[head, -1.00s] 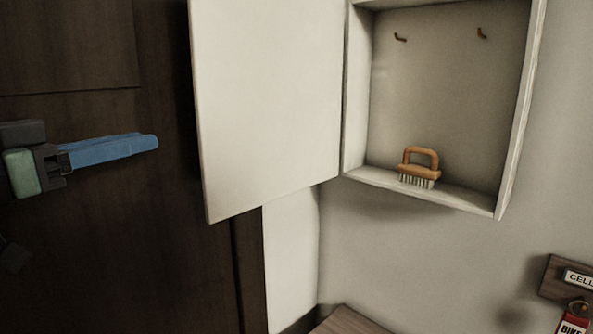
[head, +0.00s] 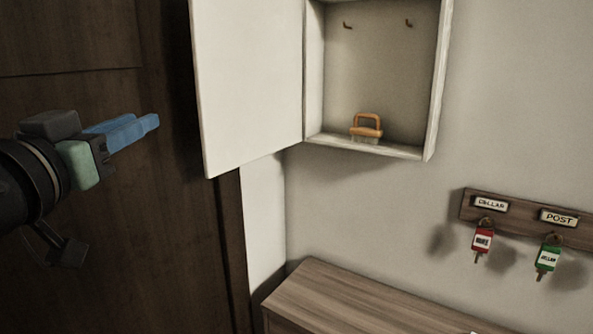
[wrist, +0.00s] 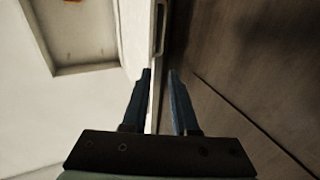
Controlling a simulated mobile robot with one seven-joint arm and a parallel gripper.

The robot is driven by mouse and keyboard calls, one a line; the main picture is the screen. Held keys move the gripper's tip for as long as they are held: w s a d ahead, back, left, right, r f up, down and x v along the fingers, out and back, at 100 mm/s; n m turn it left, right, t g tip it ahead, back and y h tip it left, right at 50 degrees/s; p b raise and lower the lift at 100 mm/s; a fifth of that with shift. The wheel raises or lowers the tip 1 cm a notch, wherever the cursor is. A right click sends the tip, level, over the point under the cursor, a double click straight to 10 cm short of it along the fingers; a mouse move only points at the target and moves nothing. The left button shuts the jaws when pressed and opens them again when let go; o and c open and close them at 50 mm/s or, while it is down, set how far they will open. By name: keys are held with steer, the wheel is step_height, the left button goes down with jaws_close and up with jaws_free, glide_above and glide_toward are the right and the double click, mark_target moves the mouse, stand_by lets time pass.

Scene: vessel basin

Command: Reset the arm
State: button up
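My gripper (head: 152,121) is at the left of the head view, in front of a dark wood panel. Its two blue fingers point right, towards the open white cabinet door (head: 245,85), and look apart from it. In the wrist view my gripper (wrist: 160,72) shows a gap between its fingers, with nothing held. The edge of the white door (wrist: 135,30) shows beyond the fingertips.
An open wall cabinet (head: 432,90) holds a wooden-handled brush (head: 367,128) and has two empty hooks. A wooden key rack (head: 515,217) carries a red-tagged key (head: 482,240) and a green-tagged key (head: 547,259). A wooden bench top (head: 350,300) lies below.

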steer(key=s+d+r+t+y, duration=0.1)
steer(key=s+d+r+t, duration=0.3)
steer(key=s+d, duration=0.3)
steer(key=s+d+r+n+t+y, duration=0.1)
steer(key=s+d+r+t, duration=0.3)
steer(key=d, duration=0.9)
steer(key=s+r, duration=0.2)
steer(key=s, duration=0.2)
steer(key=shift+s+d+n+t, duration=0.25)
steer(key=shift+n+t, duration=0.05)
